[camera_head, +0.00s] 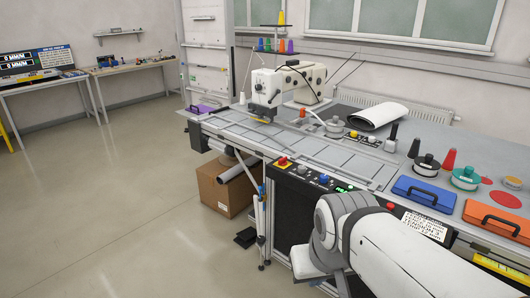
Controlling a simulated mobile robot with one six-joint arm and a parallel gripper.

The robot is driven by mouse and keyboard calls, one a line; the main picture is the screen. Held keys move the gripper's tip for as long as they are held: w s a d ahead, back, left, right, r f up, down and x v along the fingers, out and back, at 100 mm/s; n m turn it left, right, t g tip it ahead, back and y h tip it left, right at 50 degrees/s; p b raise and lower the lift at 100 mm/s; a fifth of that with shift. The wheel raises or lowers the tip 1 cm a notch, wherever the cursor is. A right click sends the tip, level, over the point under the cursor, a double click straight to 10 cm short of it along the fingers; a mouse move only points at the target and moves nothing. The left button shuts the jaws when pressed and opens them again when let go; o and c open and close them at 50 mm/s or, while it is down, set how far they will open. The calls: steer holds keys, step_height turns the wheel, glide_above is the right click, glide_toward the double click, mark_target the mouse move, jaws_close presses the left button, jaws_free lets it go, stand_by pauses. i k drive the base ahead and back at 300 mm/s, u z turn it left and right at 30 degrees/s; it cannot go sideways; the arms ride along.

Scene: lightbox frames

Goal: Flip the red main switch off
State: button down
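A red switch knob on a yellow plate (283,162) sits at the left end of the black control panel on the front of the sewing bench. It looks small here, and I cannot tell its on or off position. My white arm comes in from the lower right and bends in front of the bench, right of and below the switch. My gripper's fingers do not show. A gap of panel and bench front lies between the switch and the visible arm.
Knobs and a blue button (323,179) sit right of the switch. A sewing machine (290,85) stands behind. A cardboard box (222,190) is under the bench, near a metal stand (262,215). Blue (423,192) and orange (497,218) cases lie right. The left floor is clear.

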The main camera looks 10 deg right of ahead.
mark_target(283, 161)
steer(key=u, duration=0.15)
steer(key=i, duration=1.95)
steer(key=z, duration=0.5)
steer(key=k, duration=0.95)
steer(key=z, duration=0.15)
steer(key=i, duration=0.9)
steer(key=u, duration=0.05)
